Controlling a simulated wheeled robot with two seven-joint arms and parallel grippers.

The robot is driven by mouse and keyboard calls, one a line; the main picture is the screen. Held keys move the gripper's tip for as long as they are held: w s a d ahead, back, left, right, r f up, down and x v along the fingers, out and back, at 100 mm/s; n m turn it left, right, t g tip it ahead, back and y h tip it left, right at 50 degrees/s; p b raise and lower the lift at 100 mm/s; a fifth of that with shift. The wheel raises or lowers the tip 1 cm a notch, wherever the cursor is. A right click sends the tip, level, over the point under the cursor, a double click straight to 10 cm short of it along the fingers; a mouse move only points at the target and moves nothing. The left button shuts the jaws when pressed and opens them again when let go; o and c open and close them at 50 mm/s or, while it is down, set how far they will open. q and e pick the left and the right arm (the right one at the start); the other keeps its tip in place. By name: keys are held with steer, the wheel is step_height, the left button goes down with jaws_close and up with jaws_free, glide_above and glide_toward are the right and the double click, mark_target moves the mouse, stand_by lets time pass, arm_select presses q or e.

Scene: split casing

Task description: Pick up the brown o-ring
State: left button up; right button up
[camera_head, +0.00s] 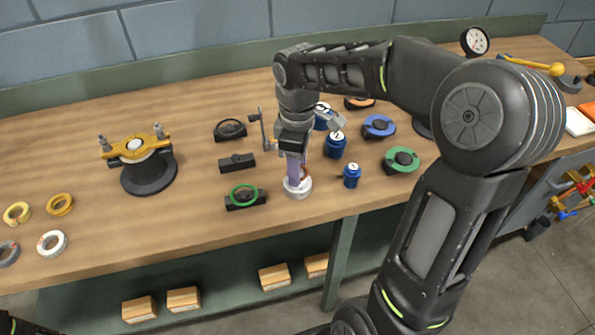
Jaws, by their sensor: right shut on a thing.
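My right gripper (297,175) points down over a small white round holder (298,190) near the middle of the bench. Its fingers are shut on the brown o-ring (305,185). Only a small brown part of the o-ring shows, beside the fingertips and just at the top of the white holder; the rest is hidden. I cannot tell whether the o-ring still touches the holder. My left gripper is out of view.
A green ring (243,194) lies on a black block to the left. Blue capped jars (335,146) and a green-ringed part (401,160) stand to the right. A yellow-clamped black fixture (148,172) stands at left, with loose split rings (60,204) beyond. The bench front edge is close.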

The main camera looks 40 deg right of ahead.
steer(key=shift+c, duration=0.2)
steer(key=shift+r, duration=0.2)
step_height(320, 180, up, 10)
stand_by(0.3)
stand_by(0.5)
